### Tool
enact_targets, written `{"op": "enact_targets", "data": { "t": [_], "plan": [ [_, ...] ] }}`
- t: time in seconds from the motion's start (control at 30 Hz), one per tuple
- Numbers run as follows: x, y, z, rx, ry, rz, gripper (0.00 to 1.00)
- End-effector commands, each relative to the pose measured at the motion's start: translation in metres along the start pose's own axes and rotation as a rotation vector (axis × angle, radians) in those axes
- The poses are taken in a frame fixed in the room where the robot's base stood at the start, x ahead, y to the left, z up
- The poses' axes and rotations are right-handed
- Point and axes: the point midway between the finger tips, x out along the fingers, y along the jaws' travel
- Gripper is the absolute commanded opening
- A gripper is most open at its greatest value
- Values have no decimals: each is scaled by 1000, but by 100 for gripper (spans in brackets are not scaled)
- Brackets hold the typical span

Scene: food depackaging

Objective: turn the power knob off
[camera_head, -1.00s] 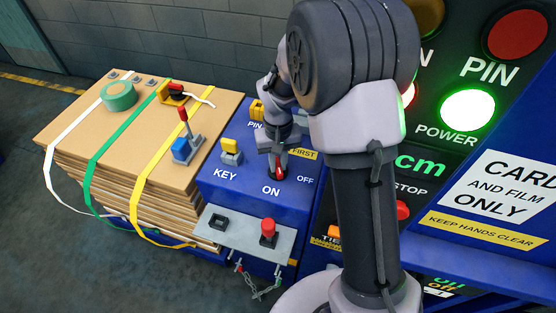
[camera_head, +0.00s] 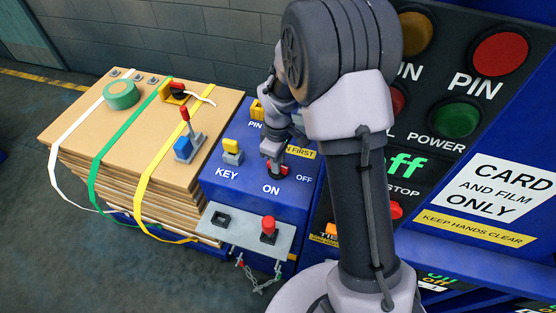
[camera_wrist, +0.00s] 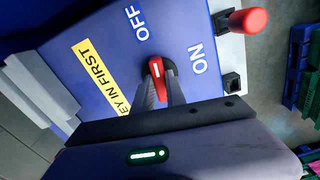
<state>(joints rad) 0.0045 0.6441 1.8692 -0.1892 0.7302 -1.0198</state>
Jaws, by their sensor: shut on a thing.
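The red power knob (camera_head: 284,170) is on the blue sloped panel (camera_head: 230,190), between the ON and OFF labels. In the wrist view the knob (camera_wrist: 156,66) shows a white mark, and its visible end points roughly towards OFF. My gripper (camera_head: 273,165) is down at the panel, shut on the knob, with one finger on each side of it in the wrist view (camera_wrist: 162,88). The fingers hide part of the knob. The POWER lamp (camera_head: 457,120) is dark green and unlit, and the display (camera_head: 405,165) reads "off".
A yellow key switch (camera_head: 232,150) stands left of the knob. A grey plate (camera_head: 245,229) with a red-topped plug (camera_head: 268,228) is in front. A strapped cardboard stack (camera_head: 130,150) stands at left. The control panel with STOP button (camera_head: 395,210) is at right.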

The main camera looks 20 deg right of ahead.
Motion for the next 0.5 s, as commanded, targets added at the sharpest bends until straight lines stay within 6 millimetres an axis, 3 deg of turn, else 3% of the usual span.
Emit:
{"op": "enact_targets", "data": {
  "t": [0.5],
  "plan": [
    [-1, 0, -1, -166, 2, 2, 0]
  ]
}}
